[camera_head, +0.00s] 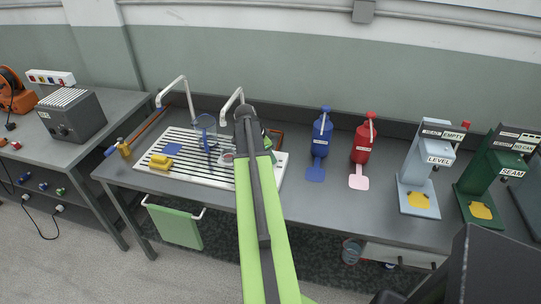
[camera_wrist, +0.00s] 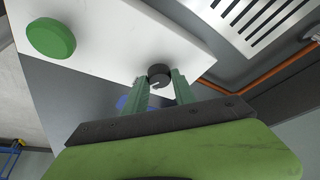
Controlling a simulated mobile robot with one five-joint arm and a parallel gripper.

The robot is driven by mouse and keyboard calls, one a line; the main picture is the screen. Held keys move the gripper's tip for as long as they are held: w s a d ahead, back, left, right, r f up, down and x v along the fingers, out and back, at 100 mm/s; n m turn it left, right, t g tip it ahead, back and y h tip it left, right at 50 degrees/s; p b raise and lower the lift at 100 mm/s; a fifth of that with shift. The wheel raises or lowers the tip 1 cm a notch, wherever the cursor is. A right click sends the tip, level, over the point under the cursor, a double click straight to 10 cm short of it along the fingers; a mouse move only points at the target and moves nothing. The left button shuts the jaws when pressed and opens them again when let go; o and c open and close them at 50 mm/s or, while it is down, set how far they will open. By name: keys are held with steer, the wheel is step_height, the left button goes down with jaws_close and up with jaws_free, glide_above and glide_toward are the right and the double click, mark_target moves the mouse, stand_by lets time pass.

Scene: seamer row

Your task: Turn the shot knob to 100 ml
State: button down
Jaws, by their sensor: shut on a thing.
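A black round knob (camera_wrist: 159,73) with a short white pointer mark sits on a white panel (camera_wrist: 110,35) in the wrist view. My gripper (camera_wrist: 158,83) has its two green fingers on either side of the knob and is shut on it. The pointer mark shows on the lower side of the knob in the picture. I cannot read any ml scale or label around it. In the head view my arm covers the knob and most of my gripper.
A round green button (camera_wrist: 51,39) is on the same panel. In the head view the ribbed white drainboard (camera_head: 188,150) lies left of my arm. A blue bottle (camera_head: 322,135) and a red bottle (camera_head: 363,142) stand to the right, with the LEVEL machine (camera_head: 420,170) and green SEAM machine (camera_head: 488,175) beyond.

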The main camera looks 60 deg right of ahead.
steer(key=shift+w+a, duration=0.1)
steer(key=shift+w, duration=0.05)
steer(key=c, duration=1.1)
jaws_free()
steer(key=shift+o, duration=0.3)
steer(key=p+v, duration=1.6)
steer(key=v, duration=0.1)
steer(key=shift+a+r, duration=0.15)
